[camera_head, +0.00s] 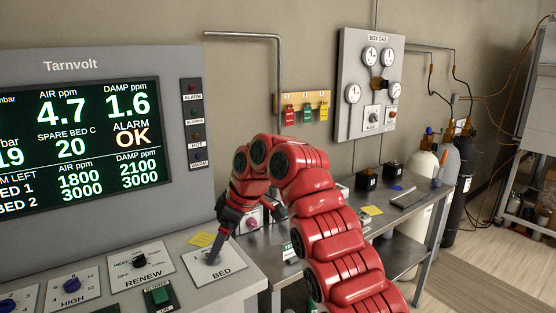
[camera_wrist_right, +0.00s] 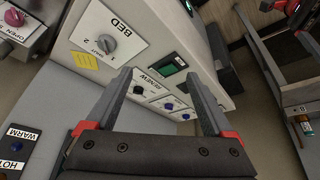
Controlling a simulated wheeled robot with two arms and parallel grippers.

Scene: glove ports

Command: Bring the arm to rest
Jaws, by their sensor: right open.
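My right arm (camera_head: 325,225) is red and segmented, and bends over the control desk from the lower right. Its dark right gripper (camera_head: 218,243) points down over the BED plate (camera_head: 228,270). In the wrist view the right gripper (camera_wrist_right: 156,66) is open, with nothing between its two grey fingers. The grey BED knob (camera_wrist_right: 107,42) lies beyond the fingertips, to the upper left, and is apart from them there. In the head view a finger overlaps the area of the knob (camera_head: 212,258). My left gripper cannot be made out.
The Tarnvolt display (camera_head: 85,130) reads ALARM OK. The RENEW plate (camera_head: 140,265) and a yellow note (camera_head: 200,239) are near the gripper. A metal bench (camera_head: 370,230) stands to the right, with gas cylinders (camera_head: 440,175) behind. A gauge panel (camera_head: 370,85) hangs on the wall.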

